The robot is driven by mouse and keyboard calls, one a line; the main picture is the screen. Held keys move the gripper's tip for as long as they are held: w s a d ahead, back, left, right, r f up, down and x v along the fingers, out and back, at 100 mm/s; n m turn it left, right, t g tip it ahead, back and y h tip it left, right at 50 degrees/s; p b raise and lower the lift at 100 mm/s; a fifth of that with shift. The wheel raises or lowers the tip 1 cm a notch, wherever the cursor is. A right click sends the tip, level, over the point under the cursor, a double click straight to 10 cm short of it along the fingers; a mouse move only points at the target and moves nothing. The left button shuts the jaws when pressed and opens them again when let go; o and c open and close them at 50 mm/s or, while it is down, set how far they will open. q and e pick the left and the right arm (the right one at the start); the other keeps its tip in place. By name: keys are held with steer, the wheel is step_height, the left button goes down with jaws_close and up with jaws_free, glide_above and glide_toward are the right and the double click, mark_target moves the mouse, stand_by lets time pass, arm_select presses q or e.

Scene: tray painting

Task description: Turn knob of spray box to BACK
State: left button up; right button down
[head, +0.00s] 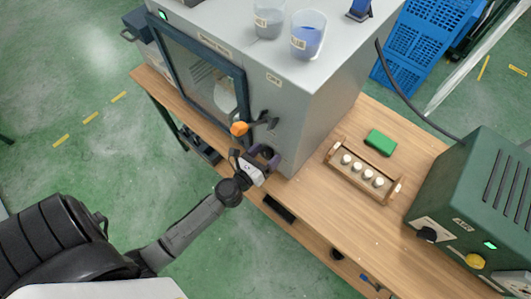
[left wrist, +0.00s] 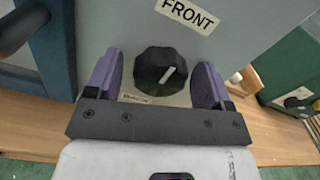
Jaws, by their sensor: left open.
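The spray box (head: 318,110) is a large grey cabinet with a blue-framed glass door, standing on the wooden table. Its black faceted knob (left wrist: 160,70) sits low on the front panel, with a slanted white mark on its face. A "FRONT" label (left wrist: 188,14) is above and to the right of the knob. Another small label below left of the knob is partly hidden and unreadable. My left gripper (left wrist: 159,80) is open, its purple fingers on either side of the knob with gaps showing. In the head view my left gripper (head: 262,160) is at the box's lower front. My right gripper is not in view.
An orange-tipped door handle (head: 240,128) juts out just above my left gripper. A wooden rack (head: 362,174) with several white-topped jars, a green block (head: 381,142) and a green machine (head: 478,195) stand to the right. Cups (head: 308,35) stand on the box.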

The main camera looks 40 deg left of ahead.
arm_select(q)
steer(key=shift+c, duration=0.4)
steer(key=c, duration=0.8)
steer(key=shift+c, duration=0.2)
